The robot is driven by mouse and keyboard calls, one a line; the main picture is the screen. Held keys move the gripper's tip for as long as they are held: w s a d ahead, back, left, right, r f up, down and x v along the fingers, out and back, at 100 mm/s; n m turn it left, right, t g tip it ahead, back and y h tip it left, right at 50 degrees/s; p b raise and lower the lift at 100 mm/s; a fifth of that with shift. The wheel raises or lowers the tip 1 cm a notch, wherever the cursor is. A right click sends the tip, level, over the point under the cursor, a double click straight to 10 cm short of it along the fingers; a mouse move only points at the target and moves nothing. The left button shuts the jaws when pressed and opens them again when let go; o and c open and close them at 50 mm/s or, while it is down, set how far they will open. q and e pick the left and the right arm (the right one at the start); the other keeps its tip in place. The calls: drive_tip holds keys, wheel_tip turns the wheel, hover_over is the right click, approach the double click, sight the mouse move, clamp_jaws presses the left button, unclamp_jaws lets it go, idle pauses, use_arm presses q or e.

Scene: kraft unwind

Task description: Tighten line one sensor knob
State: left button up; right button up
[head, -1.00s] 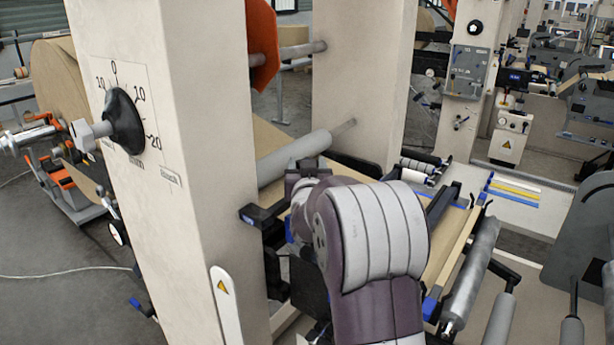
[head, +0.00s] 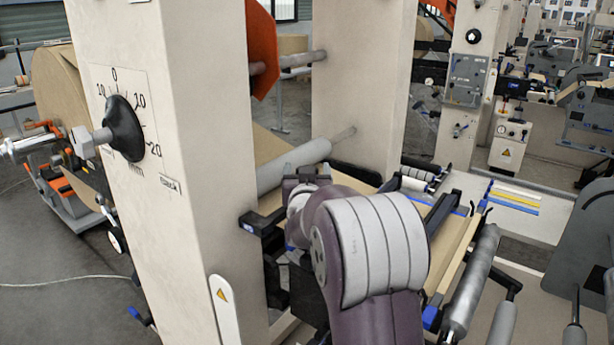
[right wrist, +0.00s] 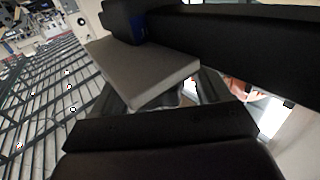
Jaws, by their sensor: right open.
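A black round knob (head: 124,128) with a grey stem sits on a printed dial on the left pillar. I cannot tell which part is the line one sensor knob. A black bracket with a blue end (head: 260,222) juts from the pillar beside my right arm. In the head view my right arm covers the area behind it and hides my right gripper's fingertips. In the right wrist view my right gripper (right wrist: 185,97) is open, with dark fingers above and below. A grey slab-like part (right wrist: 145,70) shows between them; contact is unclear. My left gripper is out of view.
The cream pillar (head: 205,160) stands close left of my right arm. A grey roller (head: 293,165) runs behind it. More rollers (head: 470,285) and a brown web (head: 455,250) lie to the right. An orange plate (head: 262,50) hangs above.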

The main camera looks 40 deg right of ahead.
drive_tip(key=b+v, duration=0.2)
drive_tip(key=v, duration=1)
drive_tip(key=shift+s+a, duration=0.25)
